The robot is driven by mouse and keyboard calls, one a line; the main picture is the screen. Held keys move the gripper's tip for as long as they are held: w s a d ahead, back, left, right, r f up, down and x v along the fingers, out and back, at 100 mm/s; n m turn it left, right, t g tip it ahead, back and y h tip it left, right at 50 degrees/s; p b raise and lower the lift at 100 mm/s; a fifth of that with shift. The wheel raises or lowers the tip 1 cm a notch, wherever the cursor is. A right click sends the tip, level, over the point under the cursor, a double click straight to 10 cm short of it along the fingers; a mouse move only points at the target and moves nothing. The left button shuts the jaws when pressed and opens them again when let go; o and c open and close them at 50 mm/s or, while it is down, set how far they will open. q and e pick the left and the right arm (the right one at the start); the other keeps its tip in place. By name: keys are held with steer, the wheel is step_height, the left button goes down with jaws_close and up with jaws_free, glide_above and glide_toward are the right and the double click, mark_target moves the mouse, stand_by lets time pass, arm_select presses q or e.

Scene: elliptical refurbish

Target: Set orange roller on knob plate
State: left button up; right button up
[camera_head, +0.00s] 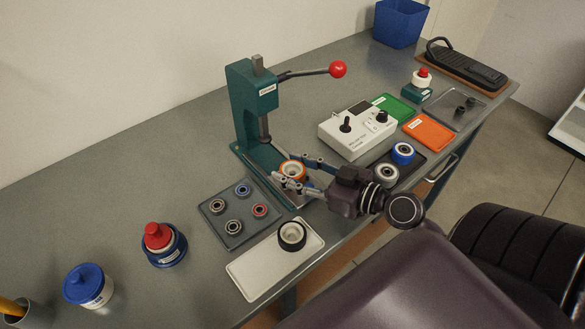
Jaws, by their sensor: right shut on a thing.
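An orange roller (293,167) with a pale rim is between the fingers of my right gripper (287,173), low in front of the green press (252,105). The gripper is shut on it and partly hides it. I cannot tell whether the roller touches the press base. I cannot tell for sure which thing is the knob plate: a white box with black knobs (345,141) stands right of the press, and a grey tray (443,110) with small dark pieces lies farther right. My left gripper is not in view.
A bearing tray (221,234) and a white tray (253,277) with a black roller (292,235) lie in front. Blue (403,151) and grey (386,174) rollers sit near my right wrist. The press lever (305,72) reaches right. Green (397,106) and orange (430,133) pads lie beyond.

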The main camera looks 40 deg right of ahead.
steer(key=shift+r, duration=0.2)
steer(key=shift+r+p, duration=0.5)
steer(key=shift+r, duration=0.05)
stand_by(0.9)
steer(key=shift+f+b, duration=0.8)
steer(key=shift+b, duration=0.25)
steer(key=shift+r, duration=0.25)
steer(key=shift+r+p, duration=0.6)
stand_by(1.0)
